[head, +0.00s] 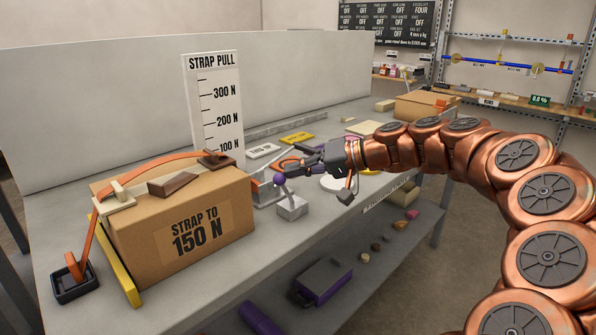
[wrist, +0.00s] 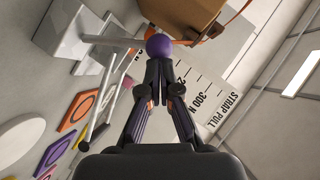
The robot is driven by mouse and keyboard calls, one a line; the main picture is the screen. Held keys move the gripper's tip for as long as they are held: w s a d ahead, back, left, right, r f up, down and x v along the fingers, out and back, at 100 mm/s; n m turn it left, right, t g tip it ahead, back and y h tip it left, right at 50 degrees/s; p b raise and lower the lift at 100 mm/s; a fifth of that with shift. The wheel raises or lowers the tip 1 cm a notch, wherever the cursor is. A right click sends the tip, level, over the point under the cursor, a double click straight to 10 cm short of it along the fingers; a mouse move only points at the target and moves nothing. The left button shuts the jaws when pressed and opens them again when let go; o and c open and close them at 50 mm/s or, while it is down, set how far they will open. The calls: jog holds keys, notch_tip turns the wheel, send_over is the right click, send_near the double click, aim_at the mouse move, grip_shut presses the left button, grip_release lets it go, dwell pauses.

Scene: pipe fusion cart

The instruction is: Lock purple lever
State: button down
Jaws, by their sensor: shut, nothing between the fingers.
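The purple lever shows as a round purple knob (head: 279,179) just beyond my gripper's fingertips, to the right of the cardboard box in the head view. In the wrist view the purple knob (wrist: 159,46) sits right at the fingertips, and a light grey rod (wrist: 100,41) runs left from near it towards a grey block. My gripper (head: 287,176) is shut and holds nothing; its fingertips (wrist: 160,62) meet close to the knob. I cannot tell whether they touch it. A grey metal block (head: 292,208) stands on the bench below the knob.
A cardboard box (head: 185,235) marked "STRAP TO 150 N" carries an orange strap (head: 150,172). A "STRAP PULL" scale board (head: 213,105) stands behind it. Flat coloured pieces, including a yellow one (head: 297,138), lie on the bench behind my gripper. A lower shelf holds a purple-sided case (head: 323,281).

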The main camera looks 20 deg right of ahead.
dwell(0.4)
jog(key=w+d+r+p+v, duration=0.1)
jog(key=w+v, duration=0.1)
jog(key=v, duration=1.1)
jog(key=shift+w, duration=0.2)
jog(key=shift+d, duration=0.15)
